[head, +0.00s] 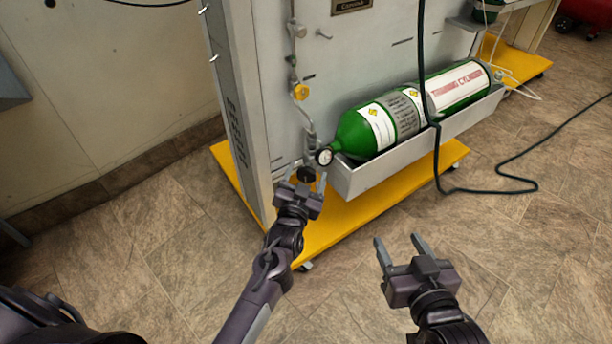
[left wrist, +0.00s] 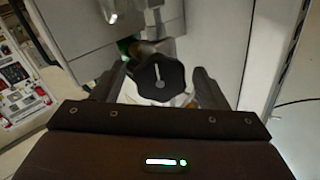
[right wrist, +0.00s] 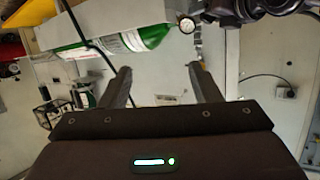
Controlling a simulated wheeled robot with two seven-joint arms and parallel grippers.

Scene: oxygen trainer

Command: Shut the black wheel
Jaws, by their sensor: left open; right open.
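The black wheel (head: 306,175) is a small lobed knob with a white mark, low on the pipework beside the neck of the green cylinder. In the left wrist view the black wheel (left wrist: 159,79) lies between the fingers of my left gripper (left wrist: 160,88). In the head view my left gripper (head: 306,180) is open, its fingers on either side of the wheel; I cannot tell if they touch it. My right gripper (head: 401,246) is open and empty above the floor, right of the trainer's front. The wheel is not clearly seen in the right wrist view.
The green cylinder (head: 408,110) lies in a grey tray (head: 372,174), with a round gauge (head: 324,156) at its neck. A yellow valve (head: 301,91) sits higher on the panel. The yellow base (head: 335,222) juts out below. A dark cable (head: 484,191) trails right. Tiled floor is clear in front.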

